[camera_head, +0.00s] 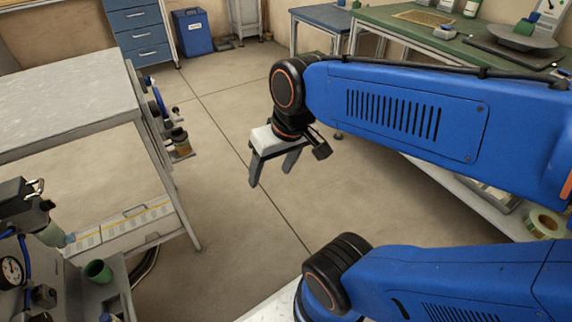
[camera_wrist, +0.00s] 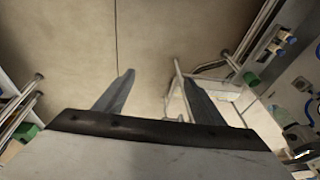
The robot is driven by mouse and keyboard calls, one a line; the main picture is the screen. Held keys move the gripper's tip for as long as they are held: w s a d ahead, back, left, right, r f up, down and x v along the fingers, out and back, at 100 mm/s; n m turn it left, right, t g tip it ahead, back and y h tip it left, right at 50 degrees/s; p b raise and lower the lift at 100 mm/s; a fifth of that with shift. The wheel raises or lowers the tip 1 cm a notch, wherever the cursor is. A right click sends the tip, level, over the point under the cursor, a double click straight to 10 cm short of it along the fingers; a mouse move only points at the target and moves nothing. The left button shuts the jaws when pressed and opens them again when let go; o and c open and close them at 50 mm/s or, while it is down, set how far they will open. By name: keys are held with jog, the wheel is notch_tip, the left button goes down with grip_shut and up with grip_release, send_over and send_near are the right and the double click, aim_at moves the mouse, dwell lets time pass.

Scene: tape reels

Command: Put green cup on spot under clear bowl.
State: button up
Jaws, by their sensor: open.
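A green cup (camera_head: 97,271) sits tilted on the grey equipment at the lower left of the head view, its open end showing. A small green shape (camera_wrist: 250,78) in the wrist view may be this cup. My gripper (camera_head: 270,178) hangs over bare floor in mid-picture, to the right of and well apart from the cup. Its fingers are spread and empty, also in the wrist view (camera_wrist: 158,76). I cannot make out a clear bowl for certain, and the spot under it is not visible.
A grey-topped table (camera_head: 60,95) stands at the left. A green workbench (camera_head: 450,45) with a dark shallow dish (camera_head: 520,38) is at the upper right. A tape reel (camera_head: 545,223) lies at the right. A gauge (camera_head: 11,270) is beside the cup. The middle floor is clear.

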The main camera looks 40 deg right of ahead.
jog(key=d, duration=0.1)
jog(key=s+d+t, duration=0.1)
jog(key=d+r+h, duration=0.1)
jog(key=shift+s+r+t, duration=0.1)
jog(key=shift+s+t, duration=0.2)
dwell(2.1)
